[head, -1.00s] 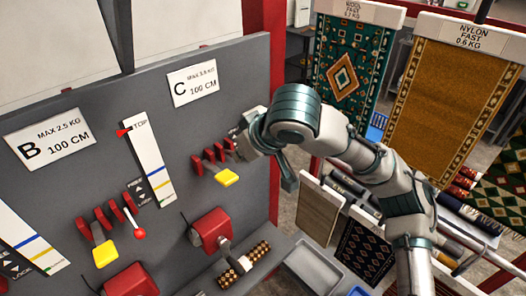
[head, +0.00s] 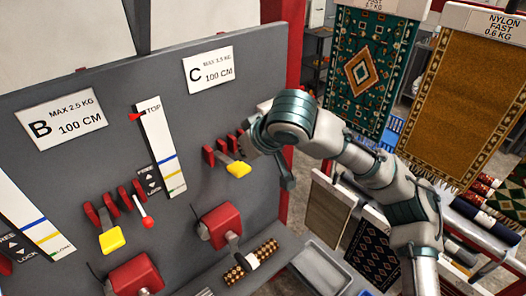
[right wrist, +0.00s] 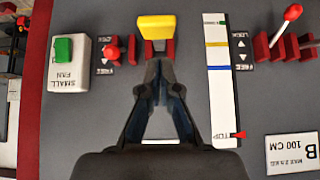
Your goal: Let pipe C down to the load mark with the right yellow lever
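The yellow lever of station C (head: 238,169) sits between red brackets on the grey panel; in the right wrist view the yellow lever (right wrist: 156,27) lies just beyond the fingertips. My right gripper (right wrist: 159,66) has its fingertips together near the red brackets, with no thing seen between them; contact is unclear. In the head view my right gripper (head: 262,142) is mostly hidden by its own arm. The white scale (head: 161,150) has blue, yellow and green lines, and its red pointer (head: 135,116) is at TOP. My left gripper is out of view.
Station B's yellow lever (head: 111,240) and red-ball lever (head: 147,223) are at the left. A red block (head: 220,225) and a patterned roll (head: 238,275) are below. A small-fan switch (right wrist: 66,50) is beside C's red knob (right wrist: 113,52). Rugs hang at right.

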